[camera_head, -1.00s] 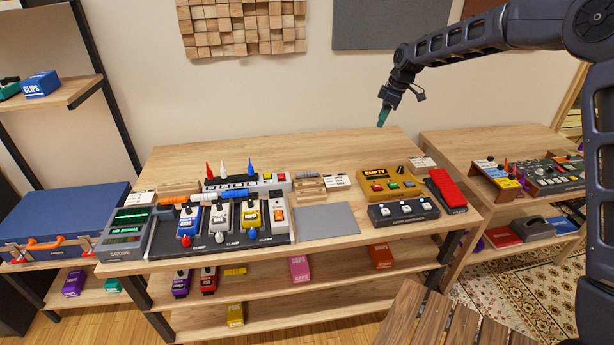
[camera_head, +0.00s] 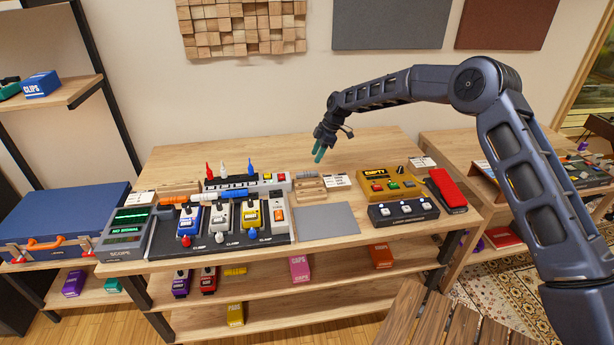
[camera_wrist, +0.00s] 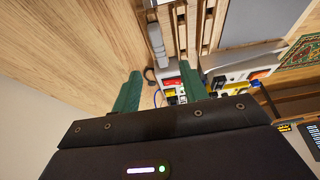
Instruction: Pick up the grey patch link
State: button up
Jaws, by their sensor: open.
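The grey patch link (camera_head: 307,174) appears as a short grey bar along the back of a slotted wooden rack (camera_head: 311,188) on the bench, right of the power strip. In the wrist view a grey bar (camera_wrist: 157,45), which looks like the same link, lies along the left side of the slotted rack (camera_wrist: 207,28). My gripper (camera_head: 318,155) is open and empty, with green fingers pointing down. It hangs above the back of the bench, over the rack area and apart from the link. In the wrist view the fingertips (camera_wrist: 160,74) stand apart, with the grey bar beyond them.
A black pedal board (camera_head: 270,236) with several pedals and a power strip (camera_head: 276,181) stand left of the rack. A grey mat (camera_head: 328,219) lies in front. A yellow box (camera_head: 388,184) stands to the right. The bench's back strip is clear.

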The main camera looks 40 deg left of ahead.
aim_at(307, 172)
jog(key=x, duration=0.8)
jog(key=shift+s+a+f, duration=0.1)
jog(key=shift+a+f, duration=0.1)
jog(key=shift+f, duration=0.15)
grip_shut()
